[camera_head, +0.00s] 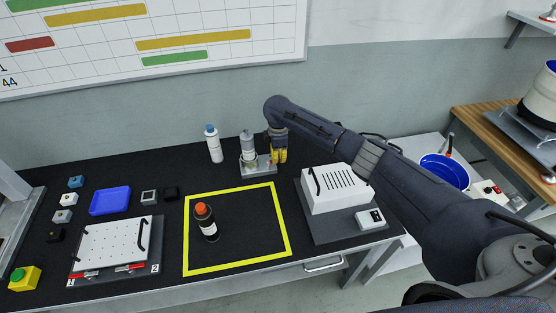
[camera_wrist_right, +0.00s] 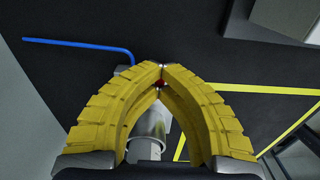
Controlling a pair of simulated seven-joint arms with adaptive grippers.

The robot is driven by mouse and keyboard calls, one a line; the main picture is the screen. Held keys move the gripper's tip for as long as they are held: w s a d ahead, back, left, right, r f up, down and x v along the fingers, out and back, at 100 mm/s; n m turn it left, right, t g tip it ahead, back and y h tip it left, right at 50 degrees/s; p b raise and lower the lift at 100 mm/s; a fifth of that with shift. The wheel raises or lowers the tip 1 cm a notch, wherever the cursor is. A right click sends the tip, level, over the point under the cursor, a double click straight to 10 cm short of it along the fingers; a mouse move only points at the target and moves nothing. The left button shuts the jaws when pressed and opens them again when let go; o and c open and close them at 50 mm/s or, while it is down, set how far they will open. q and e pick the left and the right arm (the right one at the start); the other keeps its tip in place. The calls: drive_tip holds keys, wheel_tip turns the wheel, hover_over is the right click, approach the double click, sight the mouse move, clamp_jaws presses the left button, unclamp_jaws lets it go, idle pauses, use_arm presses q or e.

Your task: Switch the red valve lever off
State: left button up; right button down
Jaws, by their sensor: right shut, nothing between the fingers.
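My right gripper (camera_head: 279,157) has yellow fingers and points down at the back of the black bench. It is beside a small metal fixture (camera_head: 248,166) with an upright grey cylinder. In the right wrist view the fingertips (camera_wrist_right: 161,68) meet, with nothing held. A small red spot (camera_wrist_right: 160,84) shows between the fingers near the tips; it may be part of the red valve lever, which is mostly hidden. I cannot tell whether the fingers touch it. A pale cylindrical part (camera_wrist_right: 152,125) shows behind the fingers. My left gripper is not in view.
A white bottle (camera_head: 214,144) stands left of the fixture. A dark bottle with an orange cap (camera_head: 206,222) stands inside the yellow outline (camera_head: 238,264). A white slotted box (camera_head: 335,189) sits to the right, under my right arm. A blue bent rod (camera_wrist_right: 80,43) shows in the wrist view.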

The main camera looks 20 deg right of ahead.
drive_tip(key=shift+f+n, duration=0.15)
drive_tip(key=shift+n, duration=0.15)
drive_tip(key=c, duration=2.1)
unclamp_jaws()
drive_tip(key=o, duration=0.6)
drive_tip(key=shift+w, duration=0.15)
drive_tip(key=shift+r, duration=6.1)
